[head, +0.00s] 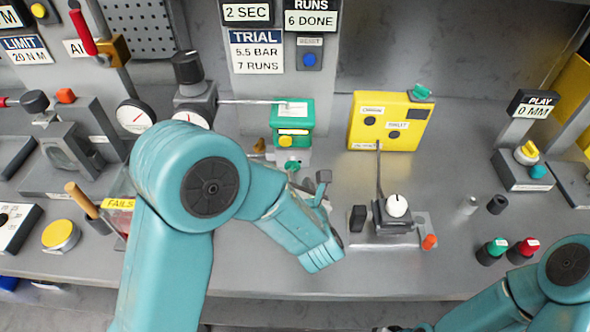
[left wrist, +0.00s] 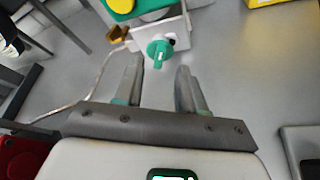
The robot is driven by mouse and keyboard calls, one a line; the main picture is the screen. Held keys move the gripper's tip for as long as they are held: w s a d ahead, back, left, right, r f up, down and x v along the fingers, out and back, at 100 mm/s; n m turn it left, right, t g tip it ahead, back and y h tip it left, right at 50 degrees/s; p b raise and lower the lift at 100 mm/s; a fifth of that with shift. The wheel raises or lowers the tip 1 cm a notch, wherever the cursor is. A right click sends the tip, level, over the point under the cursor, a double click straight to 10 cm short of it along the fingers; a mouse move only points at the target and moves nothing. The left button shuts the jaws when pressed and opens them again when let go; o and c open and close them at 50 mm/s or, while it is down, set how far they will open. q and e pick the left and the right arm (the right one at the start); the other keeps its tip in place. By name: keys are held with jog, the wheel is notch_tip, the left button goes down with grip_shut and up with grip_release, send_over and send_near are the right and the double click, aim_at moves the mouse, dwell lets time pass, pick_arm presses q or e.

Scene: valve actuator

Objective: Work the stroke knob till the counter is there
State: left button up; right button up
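The counter plate (head: 311,18) on the upright panel reads "RUNS 6 DONE". The trial card (head: 257,50) reads "5.5 BAR 7 RUNS". A small green knob (head: 292,166) sits low on the front of the green and white actuator unit (head: 293,115); no stroke label can be read on it. The green knob also shows in the left wrist view (left wrist: 159,52), just beyond and between my fingertips. My left gripper (left wrist: 158,75) is open and empty, its fingers pointing at the knob without visible contact.
A yellow box (head: 390,122) stands right of the actuator. A black fixture with a white knob (head: 396,205) stands on the bench in front of it. A blue reset button (head: 309,60) is on the panel. Green and red capped pieces (head: 497,246) stand at right. Gauges stand at left.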

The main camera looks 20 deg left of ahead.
aim_at(294, 170)
pick_arm(q)
jog(key=shift+x, duration=2.25)
grip_shut()
jog(key=shift+b, duration=0.4)
jog(key=n+h+b, duration=0.1)
jog(key=b, duration=0.2)
jog(key=n+h+b, duration=0.1)
jog(key=n+b, duration=0.1)
jog(key=b, duration=0.2)
jog(key=shift+s+a, duration=0.1)
jog(key=shift+a, duration=0.25)
jog(key=shift+a+r+n+h+b, duration=0.15)
jog(key=shift+n+h+b, duration=0.35)
jog(key=shift+b, duration=0.65)
jog(key=shift+r, duration=0.1)
